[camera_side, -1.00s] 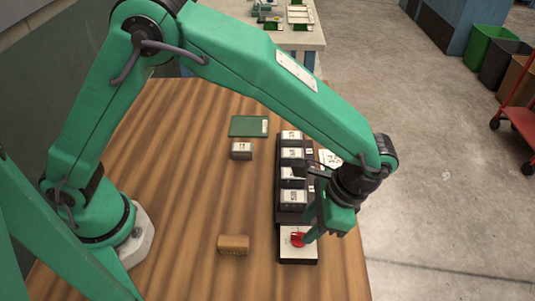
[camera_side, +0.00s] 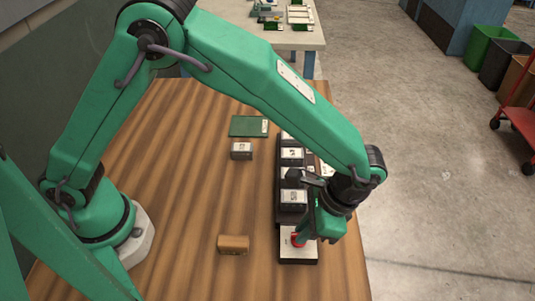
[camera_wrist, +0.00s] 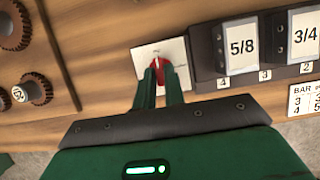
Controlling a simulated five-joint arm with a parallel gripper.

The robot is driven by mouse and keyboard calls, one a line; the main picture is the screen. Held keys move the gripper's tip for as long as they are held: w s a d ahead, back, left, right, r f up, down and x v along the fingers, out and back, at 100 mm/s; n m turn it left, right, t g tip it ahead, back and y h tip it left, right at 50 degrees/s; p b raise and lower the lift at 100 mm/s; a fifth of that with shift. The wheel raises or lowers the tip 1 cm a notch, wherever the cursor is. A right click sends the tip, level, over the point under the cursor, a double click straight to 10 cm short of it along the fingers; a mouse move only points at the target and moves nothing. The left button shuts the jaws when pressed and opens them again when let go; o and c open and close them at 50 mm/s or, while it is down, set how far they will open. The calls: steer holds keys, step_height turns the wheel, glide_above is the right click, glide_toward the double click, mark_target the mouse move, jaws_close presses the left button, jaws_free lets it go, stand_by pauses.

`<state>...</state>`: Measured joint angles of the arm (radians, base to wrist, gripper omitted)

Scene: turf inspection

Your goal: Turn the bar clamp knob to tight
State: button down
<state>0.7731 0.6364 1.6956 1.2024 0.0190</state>
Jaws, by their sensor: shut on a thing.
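The red bar clamp knob (camera_side: 296,240) stands on a white plate (camera_side: 303,255) with a dark base, at the near end of a black rack. In the wrist view the knob (camera_wrist: 161,72) sits between the tips of my two green fingers, in front of the plate (camera_wrist: 176,47). My gripper (camera_side: 300,236) points down from above and is shut on the knob. The fingers hide part of the knob, and I cannot read the marks on the plate.
Right beside the plate, the rack (camera_side: 281,208) holds several dark labelled blocks in a row. A brown block (camera_side: 233,244), a small grey block (camera_side: 241,150) and a green board (camera_side: 249,126) lie on the wooden table. The table between my base and the rack is mostly clear.

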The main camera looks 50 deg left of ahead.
steer(key=shift+m, duration=0.7)
steer(key=shift+s+d, duration=0.1)
steer(key=c, duration=1.5)
jaws_free()
steer(key=shift+r, duration=0.15)
steer(key=shift+v, duration=3.8)
steer(key=shift+o, duration=0.6)
